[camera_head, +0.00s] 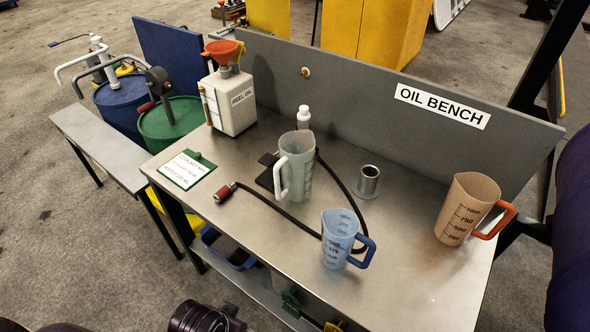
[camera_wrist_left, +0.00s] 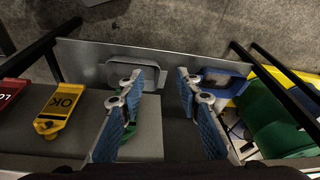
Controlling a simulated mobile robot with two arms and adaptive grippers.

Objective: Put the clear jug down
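The clear jug (camera_head: 299,172), greenish and see-through with a white handle on its left, stands upright on the metal oil bench (camera_head: 400,290). It stands behind the blue jug (camera_head: 338,240), beside a dark flat pad and a black hose. No gripper touches it. My left gripper (camera_wrist_left: 158,82) shows in the left wrist view with its two blue-padded fingers apart and nothing between them. It is over a grey shelf with trays, and the clear jug is not in that view. My right gripper is not in view.
An orange-handled tan jug (camera_head: 466,208) stands at the right. A metal cup (camera_head: 368,181), a white jerrycan (camera_head: 230,100) with funnel and a green-edged sign (camera_head: 187,169) are on the bench. A yellow OK tag (camera_wrist_left: 61,103) lies left of my left gripper. Bench front right is clear.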

